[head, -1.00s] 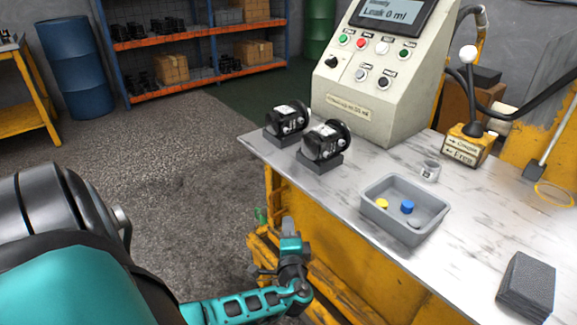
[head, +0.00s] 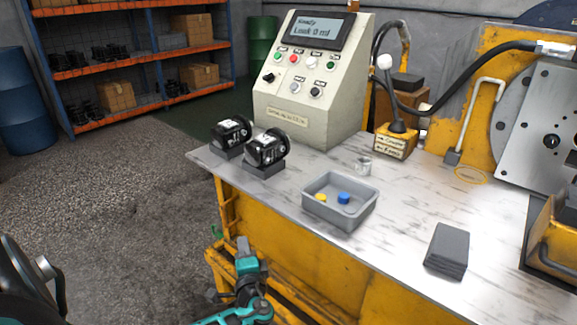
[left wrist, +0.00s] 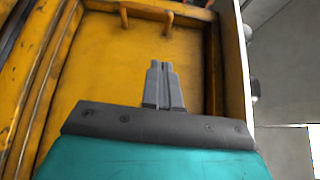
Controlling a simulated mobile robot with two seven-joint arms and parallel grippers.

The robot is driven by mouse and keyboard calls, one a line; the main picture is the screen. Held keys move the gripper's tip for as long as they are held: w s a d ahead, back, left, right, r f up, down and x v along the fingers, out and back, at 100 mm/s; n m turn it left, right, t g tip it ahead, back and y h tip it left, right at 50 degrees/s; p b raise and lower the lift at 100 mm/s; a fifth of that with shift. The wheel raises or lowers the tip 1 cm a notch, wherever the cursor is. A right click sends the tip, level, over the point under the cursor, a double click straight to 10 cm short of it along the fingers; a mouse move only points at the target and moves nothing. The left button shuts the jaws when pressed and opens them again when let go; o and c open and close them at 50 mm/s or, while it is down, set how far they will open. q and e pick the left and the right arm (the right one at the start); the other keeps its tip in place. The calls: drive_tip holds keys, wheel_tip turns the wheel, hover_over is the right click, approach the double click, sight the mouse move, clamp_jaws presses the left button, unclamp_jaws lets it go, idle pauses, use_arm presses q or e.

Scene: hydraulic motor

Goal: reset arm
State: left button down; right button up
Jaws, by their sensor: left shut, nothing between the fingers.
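My left gripper (head: 243,247) is low in the head view, in front of the yellow bench frame and below the tabletop edge. In the left wrist view its two grey fingers (left wrist: 162,85) are together with nothing between them, facing a yellow panel of the bench. Part of my arm shows teal at the bottom of the head view. My right gripper is in neither view.
The bench top (head: 400,235) carries two black motors (head: 231,134) (head: 265,150), a control box (head: 310,85), a grey bin (head: 340,200) with yellow and blue caps, and a dark grey block (head: 447,250).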

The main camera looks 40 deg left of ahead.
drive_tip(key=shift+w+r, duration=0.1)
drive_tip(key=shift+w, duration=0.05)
